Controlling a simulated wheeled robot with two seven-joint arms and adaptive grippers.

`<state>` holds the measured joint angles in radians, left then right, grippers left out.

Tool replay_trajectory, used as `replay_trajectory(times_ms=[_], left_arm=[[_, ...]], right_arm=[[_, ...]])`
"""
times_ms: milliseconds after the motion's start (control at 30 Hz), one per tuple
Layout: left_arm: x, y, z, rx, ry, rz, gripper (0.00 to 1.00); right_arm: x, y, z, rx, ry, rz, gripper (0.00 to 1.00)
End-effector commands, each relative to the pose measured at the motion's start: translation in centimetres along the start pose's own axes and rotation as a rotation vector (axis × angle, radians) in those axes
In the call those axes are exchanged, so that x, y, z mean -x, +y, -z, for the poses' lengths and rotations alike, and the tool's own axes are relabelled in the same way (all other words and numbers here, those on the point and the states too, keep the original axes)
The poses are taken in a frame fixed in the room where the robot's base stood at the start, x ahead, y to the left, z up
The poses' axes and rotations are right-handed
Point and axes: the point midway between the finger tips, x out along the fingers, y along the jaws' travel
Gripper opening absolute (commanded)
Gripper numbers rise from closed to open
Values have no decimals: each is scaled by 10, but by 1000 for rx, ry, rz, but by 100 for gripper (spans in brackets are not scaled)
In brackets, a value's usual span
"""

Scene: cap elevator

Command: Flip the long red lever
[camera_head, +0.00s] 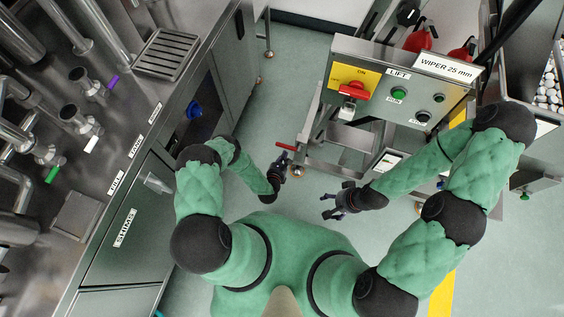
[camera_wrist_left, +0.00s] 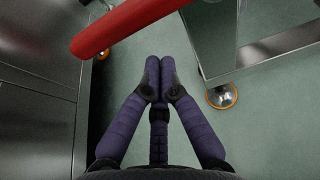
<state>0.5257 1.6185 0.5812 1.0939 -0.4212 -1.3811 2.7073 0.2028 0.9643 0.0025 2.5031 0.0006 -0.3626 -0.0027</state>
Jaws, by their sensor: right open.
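The long red lever (camera_head: 285,146) shows as a short red bar in the head view, low beside the cart's frame. In the left wrist view the lever (camera_wrist_left: 130,24) crosses the top, just beyond my fingertips in the picture. My left gripper (camera_head: 281,164) is just below the lever in the head view. In the left wrist view its fingers (camera_wrist_left: 159,66) are together with nothing between them. I cannot tell whether they touch the lever. My right gripper (camera_head: 325,206) is open and empty over the floor, right of the left one.
A control box (camera_head: 400,82) with a red switch on a yellow plate (camera_head: 352,90) and a LIFT button (camera_head: 399,93) stands above the wheeled cart frame (camera_head: 314,140). A steel counter (camera_head: 150,150) with pipes and valves fills the left. Green floor (camera_head: 300,62) is open between them.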

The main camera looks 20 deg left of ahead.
Motion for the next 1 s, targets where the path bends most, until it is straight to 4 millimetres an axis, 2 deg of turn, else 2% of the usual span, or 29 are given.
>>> replay_trajectory(times_ms=[100,300,767,1000], left_arm=[[4,0,-12,-1,-1,1,0],[7,0,-20,-1,-1,0,0],[9,0,-22,-6,-1,-2,0],[18,-6,-22,-81,0,-28,0]], right_arm=[[0,0,0,0,1,0,71],[-2,1,0,0,1,0,71],[-1,0,0,0,0,0,71],[3,-1,0,0,0,0,71]])
